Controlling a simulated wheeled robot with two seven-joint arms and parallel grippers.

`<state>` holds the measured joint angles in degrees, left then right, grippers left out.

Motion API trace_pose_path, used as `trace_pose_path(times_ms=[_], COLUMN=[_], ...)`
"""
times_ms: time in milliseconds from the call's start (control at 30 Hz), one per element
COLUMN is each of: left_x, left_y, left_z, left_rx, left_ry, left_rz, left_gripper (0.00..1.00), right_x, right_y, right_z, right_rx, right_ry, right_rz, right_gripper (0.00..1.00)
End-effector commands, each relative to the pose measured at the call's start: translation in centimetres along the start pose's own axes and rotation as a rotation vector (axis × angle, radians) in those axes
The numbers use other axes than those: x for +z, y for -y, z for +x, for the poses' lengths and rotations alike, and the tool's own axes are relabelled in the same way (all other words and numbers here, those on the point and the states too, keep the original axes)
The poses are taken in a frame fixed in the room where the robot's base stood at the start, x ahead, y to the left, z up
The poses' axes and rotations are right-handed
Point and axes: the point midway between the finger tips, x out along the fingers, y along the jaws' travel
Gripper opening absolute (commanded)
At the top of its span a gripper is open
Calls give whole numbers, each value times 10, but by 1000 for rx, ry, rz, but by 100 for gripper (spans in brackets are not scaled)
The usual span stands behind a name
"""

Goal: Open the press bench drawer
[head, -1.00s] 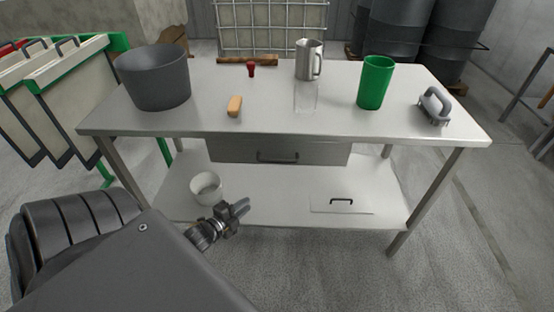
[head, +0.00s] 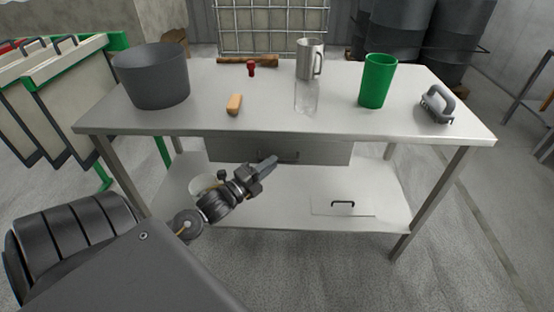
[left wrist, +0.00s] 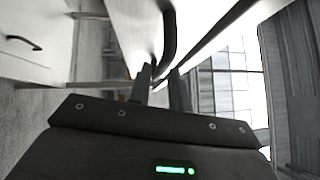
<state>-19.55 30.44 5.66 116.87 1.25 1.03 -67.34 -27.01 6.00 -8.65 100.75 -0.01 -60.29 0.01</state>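The press bench (head: 200,125) is a grey metal table with a lower shelf. Its drawer (head: 330,151) sits under the top and looks closed, with a dark bar handle (head: 292,156) on its front. My left gripper (head: 272,162) is just in front of the drawer at the left part of the handle, covering some of it. In the left wrist view, the fingers (left wrist: 159,82) are apart, with the dark curved handle (left wrist: 169,45) just ahead of them, near their tips. I cannot tell whether they touch it. My right gripper is out of view.
On the shelf, a white bucket (head: 203,184) is partly behind my arm; a handled panel (head: 328,206) lies right.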

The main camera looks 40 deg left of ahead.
Motion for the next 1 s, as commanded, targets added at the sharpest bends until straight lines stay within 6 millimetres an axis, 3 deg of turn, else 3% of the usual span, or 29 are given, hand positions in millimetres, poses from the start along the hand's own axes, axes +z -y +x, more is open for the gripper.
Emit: trace_pose_path(times_ms=[200, 567, 733, 1000], left_x=[0, 0, 0, 0], left_y=[0, 0, 0, 0], left_z=[27, 33, 32, 32], left_rx=[-1, 1, 1, 1], left_ry=[0, 0, 0, 0], left_rz=[-1, -1, -1, -1], left_gripper=[20, 20, 1, 0], right_x=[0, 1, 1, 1], right_y=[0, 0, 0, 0], right_z=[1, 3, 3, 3], right_rx=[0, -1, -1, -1], right_ry=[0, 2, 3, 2], right_rz=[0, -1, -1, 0], right_gripper=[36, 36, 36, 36])
